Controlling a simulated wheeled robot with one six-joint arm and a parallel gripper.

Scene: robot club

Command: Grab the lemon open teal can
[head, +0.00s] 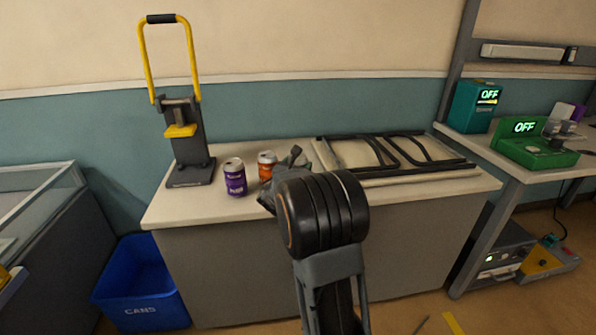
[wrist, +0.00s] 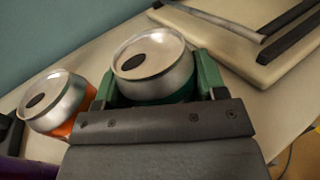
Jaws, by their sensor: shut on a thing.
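My gripper (wrist: 156,85) is shut on a can (wrist: 150,62) in the wrist view, with a green finger on each side. The can has a silver top with a dark opening, and a strip of teal-green body shows below the rim. Its label is hidden, so I cannot read a flavour. In the head view my gripper (head: 287,167) is over the counter, mostly behind my own arm, and the held can is hidden. I cannot tell whether the can touches the counter.
An orange can (head: 266,168) stands just left of my gripper, with a purple can (head: 235,180) beyond it. A yellow-handled can crusher (head: 188,155) is at the counter's left. A framed panel (head: 350,153) lies right. A blue CANS bin (head: 140,290) is on the floor.

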